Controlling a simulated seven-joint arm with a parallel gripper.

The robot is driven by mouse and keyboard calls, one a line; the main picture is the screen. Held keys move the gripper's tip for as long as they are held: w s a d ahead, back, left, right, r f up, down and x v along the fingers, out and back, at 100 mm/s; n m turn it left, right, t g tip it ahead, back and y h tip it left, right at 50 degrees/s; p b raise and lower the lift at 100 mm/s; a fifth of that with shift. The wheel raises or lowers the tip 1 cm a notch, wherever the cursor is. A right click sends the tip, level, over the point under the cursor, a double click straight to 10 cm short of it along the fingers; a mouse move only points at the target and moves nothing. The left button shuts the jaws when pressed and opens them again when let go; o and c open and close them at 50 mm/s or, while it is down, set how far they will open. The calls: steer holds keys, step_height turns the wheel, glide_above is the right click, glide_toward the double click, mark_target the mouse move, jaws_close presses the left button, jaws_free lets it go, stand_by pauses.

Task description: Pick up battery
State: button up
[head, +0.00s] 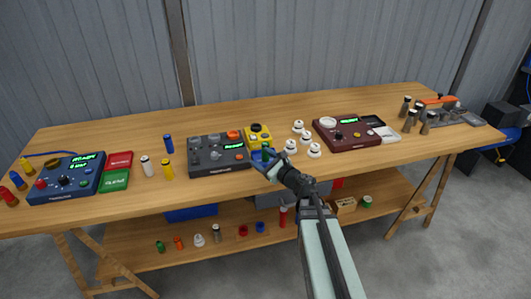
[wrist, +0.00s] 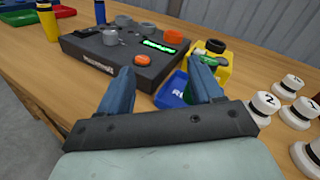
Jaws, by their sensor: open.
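A small green cylinder (wrist: 208,60), which looks like the battery, lies by the yellow box (wrist: 222,68) and is partly hidden by my right finger in the wrist view. A blue tray (wrist: 172,92) with white lettering sits between my fingers, in front of the yellow box. My gripper (wrist: 163,76) is open, with nothing seen held between its fingers.
A dark control box (head: 218,154) stands just left of my gripper. White numbered knobs (head: 298,127) stand to the right, near a maroon box (head: 345,134). White, yellow and blue cylinders (head: 168,169) stand farther left.

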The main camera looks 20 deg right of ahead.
mark_target(263, 143)
steer(key=d+m+h, duration=0.1)
steer(key=d+m, duration=0.1)
steer(key=s+d+m+t, duration=0.1)
steer(key=d+m, duration=0.1)
steer(key=s+d+f+m+h, duration=0.1)
steer(key=d, duration=0.1)
steer(key=shift+s+m+t+h, duration=0.2)
steer(key=shift+m+t+h, duration=0.1)
steer(key=shift+m+t, duration=0.1)
steer(key=shift+d, duration=0.2)
steer(key=x, duration=1.3)
steer(key=shift+w, duration=0.4)
steer(key=shift+c, duration=0.3)
steer(key=c, duration=1.1)
